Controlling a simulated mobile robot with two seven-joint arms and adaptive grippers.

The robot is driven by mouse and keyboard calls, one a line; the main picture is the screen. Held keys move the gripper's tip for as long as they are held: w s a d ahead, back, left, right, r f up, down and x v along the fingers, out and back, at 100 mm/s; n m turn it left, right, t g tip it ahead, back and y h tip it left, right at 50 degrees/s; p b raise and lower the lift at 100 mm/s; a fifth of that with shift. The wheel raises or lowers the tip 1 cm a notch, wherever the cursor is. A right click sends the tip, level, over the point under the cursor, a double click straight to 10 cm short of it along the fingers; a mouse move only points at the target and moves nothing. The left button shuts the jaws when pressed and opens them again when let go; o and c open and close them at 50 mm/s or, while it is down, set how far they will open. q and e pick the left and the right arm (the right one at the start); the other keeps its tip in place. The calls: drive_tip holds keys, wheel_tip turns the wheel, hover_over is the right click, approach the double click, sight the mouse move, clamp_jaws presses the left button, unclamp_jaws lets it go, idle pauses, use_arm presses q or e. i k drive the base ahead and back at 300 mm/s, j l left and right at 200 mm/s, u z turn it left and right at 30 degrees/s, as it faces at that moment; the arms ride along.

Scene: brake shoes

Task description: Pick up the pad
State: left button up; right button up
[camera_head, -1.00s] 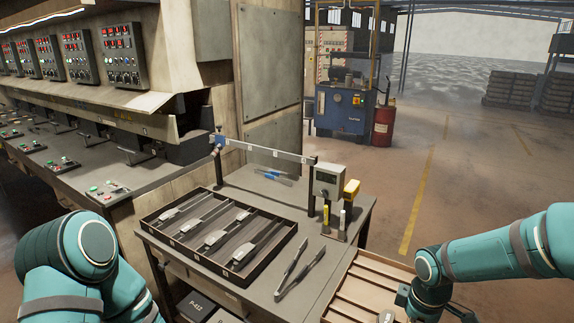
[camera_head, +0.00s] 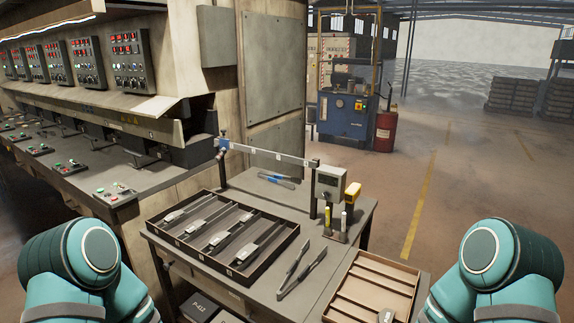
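Several grey pads with pale metal ends lie in slanted compartments of a dark tray (camera_head: 215,272) on the workbench. One pad (camera_head: 258,243) lies at the tray's right end, and another pad (camera_head: 185,209) lies towards its left end. Only the upper parts of my two arms show, at the lower left and lower right. Both grippers are out of view.
Metal tongs (camera_head: 302,271) lie on the workbench (camera_head: 325,258) right of the dark tray. A slatted wooden tray (camera_head: 376,286) is at the front right. A control-panel machine fills the left.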

sight(248, 217)
drive_tip(key=j+z, duration=0.15)
drive_tip(key=z, duration=0.65)
drive_tip(key=j+z, duration=0.8)
drive_tip(key=k+j+z, duration=0.1)
drive_tip(key=j, duration=0.25)
drive_tip(key=k+j+z, duration=0.15)
drive_tip(key=j, duration=0.15)
drive_tip(key=k+j+z, duration=0.1)
drive_tip(key=j, duration=0.25)
drive_tip(key=k+j, duration=0.15)
drive_tip(key=j, duration=0.15)
drive_tip(key=k+j+z, duration=0.1)
drive_tip(key=j, duration=0.2)
drive_tip(key=k+j, duration=0.2)
drive_tip(key=i+j+z, duration=0.05)
drive_tip(key=j, duration=0.05)
